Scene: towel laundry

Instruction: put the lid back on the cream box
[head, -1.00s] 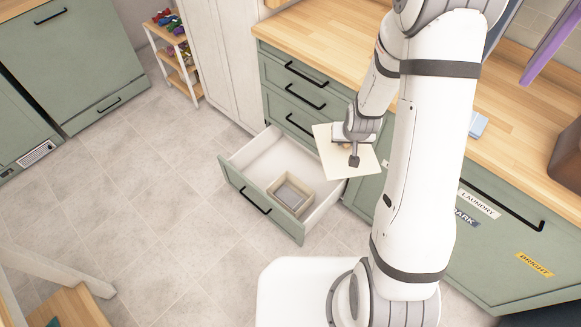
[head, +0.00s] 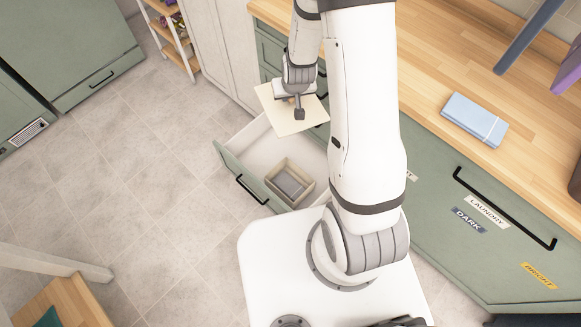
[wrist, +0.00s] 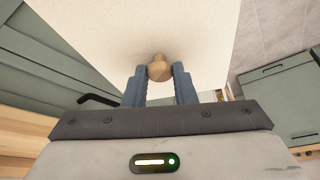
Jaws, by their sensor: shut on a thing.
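The cream box (head: 271,183) stands open inside the pulled-out drawer, toward its front right, with something grey inside it. My gripper (wrist: 159,73) is shut on the round wooden knob of the cream lid (wrist: 130,25). In the head view the lid (head: 275,115) is held in the air, above and behind the box, over the back part of the drawer. My gripper (head: 291,100) is above the lid there, and the knob is mostly hidden. The box does not show in the wrist view.
The open green drawer (head: 232,174) sticks out from the cabinet, close to my white base. The tiled floor (head: 130,190) at left is clear.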

